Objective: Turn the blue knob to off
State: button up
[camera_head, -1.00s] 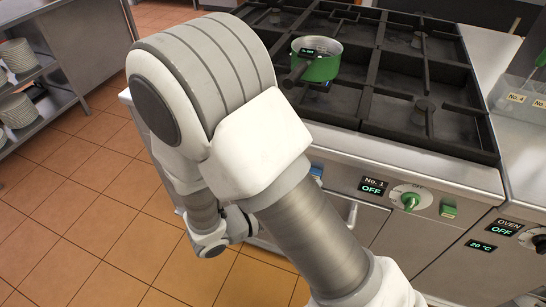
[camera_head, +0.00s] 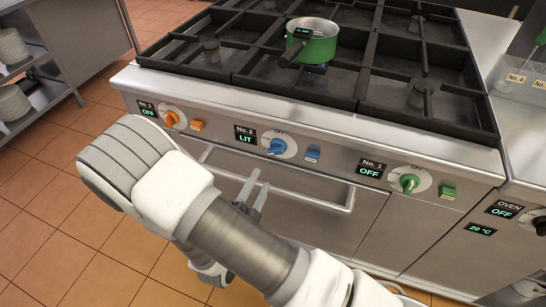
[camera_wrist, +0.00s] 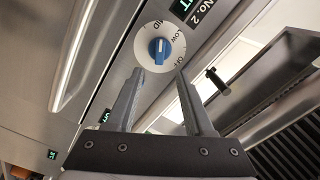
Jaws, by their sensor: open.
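The blue knob (camera_head: 277,147) sits on a white dial in the middle of the stove front. The display beside it (camera_head: 245,134) reads No. 2 LIT. In the wrist view the blue knob (camera_wrist: 160,50) lies just beyond the fingertips, roughly centred between them, on a dial marked LOW, MID and OFF. My gripper (camera_head: 260,178) is below and a little left of the knob in the head view. Its two fingers (camera_wrist: 159,72) are apart, with nothing between them. They appear clear of the knob.
An orange knob (camera_head: 171,119) and a green knob (camera_head: 409,183) flank the blue one; both displays read OFF. A bar handle (camera_head: 325,202) runs below, close to my gripper. A green pot (camera_head: 313,42) stands on the grate over a blue flame. Orange floor lies left.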

aim_at(275, 153)
jog(key=b+x, duration=0.1)
jog(key=x, duration=0.9)
jog(key=shift+w, duration=0.2)
grip_shut()
